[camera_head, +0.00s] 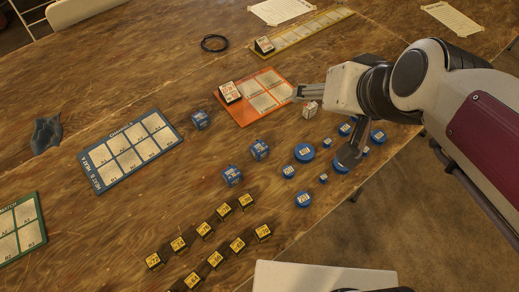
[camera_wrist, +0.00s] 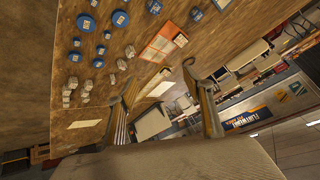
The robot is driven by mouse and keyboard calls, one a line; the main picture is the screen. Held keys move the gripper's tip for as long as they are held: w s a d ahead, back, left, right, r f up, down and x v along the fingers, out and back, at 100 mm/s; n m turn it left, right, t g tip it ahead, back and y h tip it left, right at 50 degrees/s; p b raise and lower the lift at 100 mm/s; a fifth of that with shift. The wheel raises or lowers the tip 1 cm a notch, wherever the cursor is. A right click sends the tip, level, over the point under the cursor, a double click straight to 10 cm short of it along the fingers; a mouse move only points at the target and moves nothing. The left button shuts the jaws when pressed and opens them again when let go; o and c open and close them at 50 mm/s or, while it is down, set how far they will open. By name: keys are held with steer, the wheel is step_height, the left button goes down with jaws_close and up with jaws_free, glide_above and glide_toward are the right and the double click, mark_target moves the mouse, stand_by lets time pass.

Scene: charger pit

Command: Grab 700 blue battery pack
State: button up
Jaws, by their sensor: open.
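Three blue block-shaped packs with pale labels stand left of the round blue pieces in the head view: a far one (camera_head: 201,119), a middle one (camera_head: 260,149) and a near one (camera_head: 233,175). Their numbers are too small to read, so I cannot tell which is 700. My gripper (camera_head: 298,92) is above the table, beside the right edge of the orange tray, up and right of these packs. In the wrist view my gripper (camera_wrist: 160,76) has its fingers spread apart with nothing between them.
Several round blue pieces (camera_head: 305,152) lie below my arm. A pale cube (camera_head: 309,109) is close to the gripper. Black-and-yellow blocks (camera_head: 205,230) stand in rows. An orange tray (camera_head: 240,120), blue tray (camera_head: 92,160) and yellow tray (camera_head: 282,50) lie around. Bare wood separates them.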

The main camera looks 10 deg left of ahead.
steer(key=m+t+y, duration=0.2)
glide_above(253, 150)
steer(key=w+d, duration=0.2)
steer(key=d, duration=0.1)
steer(key=w+a+f+m+t+h, duration=0.2)
steer(key=w+a+f+m+h, duration=0.1)
steer(key=w+a+f, duration=0.45)
step_height(253, 150, down, 14)
steer(key=s+a+m+h, duration=0.1)
steer(key=a+m+h, duration=0.15)
steer(key=h, duration=0.25)
steer(key=s+d+f+h, duration=0.1)
steer(key=s+f+h, duration=0.1)
steer(key=s+f, duration=0.1)
steer(key=s+d+f+m+g+h, duration=0.1)
steer(key=s+f+h, duration=0.1)
steer(key=s+f, duration=0.2)
steer(key=s+d+f+h, duration=0.1)
steer(key=s+f+h, duration=0.1)
steer(key=s+f, duration=0.2)
steer(key=shift+d+f, duration=0.2)
steer(key=shift+f, duration=0.35)
steer(key=shift+s+d+f+h, duration=0.25)
steer(key=shift+s+h, duration=0.05)
steer(key=shift+s, duration=0.3)
steer(key=shift+x, duration=1.3)
